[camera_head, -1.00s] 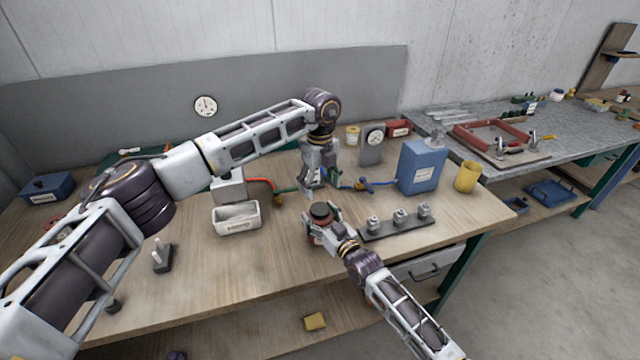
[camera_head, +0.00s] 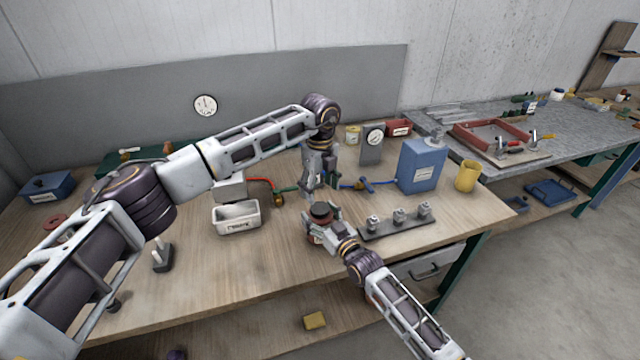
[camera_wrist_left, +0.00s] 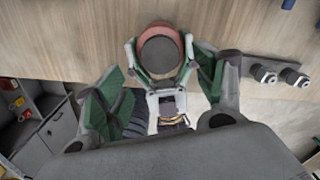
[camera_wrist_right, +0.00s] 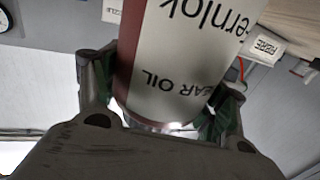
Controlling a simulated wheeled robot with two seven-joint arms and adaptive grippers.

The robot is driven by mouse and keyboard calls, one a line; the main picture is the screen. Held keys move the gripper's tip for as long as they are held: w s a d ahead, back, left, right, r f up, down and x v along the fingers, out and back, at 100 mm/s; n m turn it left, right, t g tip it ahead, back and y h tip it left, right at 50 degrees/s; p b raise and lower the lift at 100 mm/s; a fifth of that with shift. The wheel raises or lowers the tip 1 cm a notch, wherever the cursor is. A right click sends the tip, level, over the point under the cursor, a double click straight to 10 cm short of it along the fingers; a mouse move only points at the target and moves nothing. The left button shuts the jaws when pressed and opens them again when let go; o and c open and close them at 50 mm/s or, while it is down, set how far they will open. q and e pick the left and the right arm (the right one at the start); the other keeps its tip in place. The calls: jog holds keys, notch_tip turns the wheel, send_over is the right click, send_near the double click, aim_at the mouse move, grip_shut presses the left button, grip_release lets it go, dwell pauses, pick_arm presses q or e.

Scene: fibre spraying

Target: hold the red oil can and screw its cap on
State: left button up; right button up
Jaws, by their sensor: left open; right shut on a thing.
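The red oil can (camera_head: 318,235) stands at the middle of the wooden bench, with a dark round cap (camera_head: 321,210) on top. In the left wrist view the cap (camera_wrist_left: 160,52) is a dark disc inside the can's reddish rim; how tightly it sits I cannot tell. My right gripper (camera_head: 322,222) is shut around the can from the front. The right wrist view shows the can's red and white label (camera_wrist_right: 180,60) between the fingers. My left gripper (camera_head: 319,192) points down just above and behind the cap, open and empty, its fingers (camera_wrist_left: 160,85) apart.
A rack with several metal fittings (camera_head: 397,224) lies right of the can. A white bin (camera_head: 236,222) stands left. A blue can (camera_head: 421,167) and yellow cup (camera_head: 466,176) stand behind right. Coloured hoses (camera_head: 350,186) run behind the left gripper.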

aim_at(320, 207)
pick_arm(q)
jog(key=shift+f, duration=3.25)
jog(key=c, duration=1)
jog(key=shift+c, duration=0.2)
jog(key=m, duration=1.1)
jog(key=shift+m, duration=0.3)
jog(key=m, duration=1.1)
